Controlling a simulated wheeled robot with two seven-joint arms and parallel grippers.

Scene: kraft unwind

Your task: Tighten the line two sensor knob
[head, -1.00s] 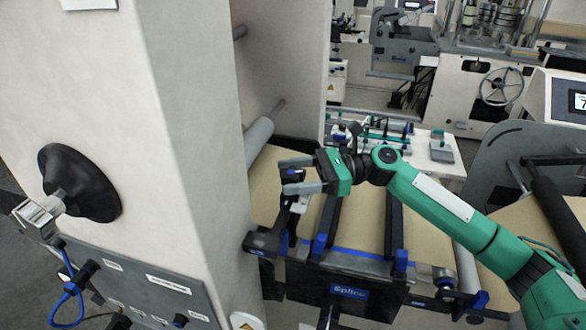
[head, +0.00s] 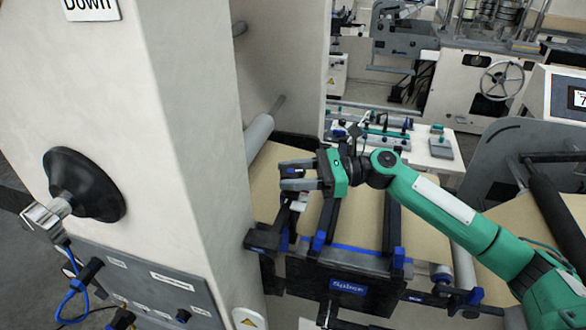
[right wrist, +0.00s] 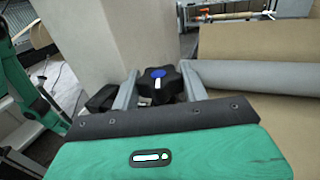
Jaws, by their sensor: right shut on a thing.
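The sensor knob (right wrist: 158,84) is a black lobed knob with a blue cap and a white mark, seen in the right wrist view. It sits between the two grey fingers of my right gripper (right wrist: 158,92), which is shut on it. In the head view my right gripper (head: 282,177) reaches in from the right, over the brown web beside the white pillar. There the knob (head: 292,171) is mostly hidden between the fingers. I cannot read a line number at the knob. My left gripper is not in view.
The white machine pillar (head: 180,120) stands close to the left of the gripper. A dark frame with a blue label (head: 348,287) lies below it, with rails across the brown web (head: 345,215). A grey roller (head: 259,132) is behind.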

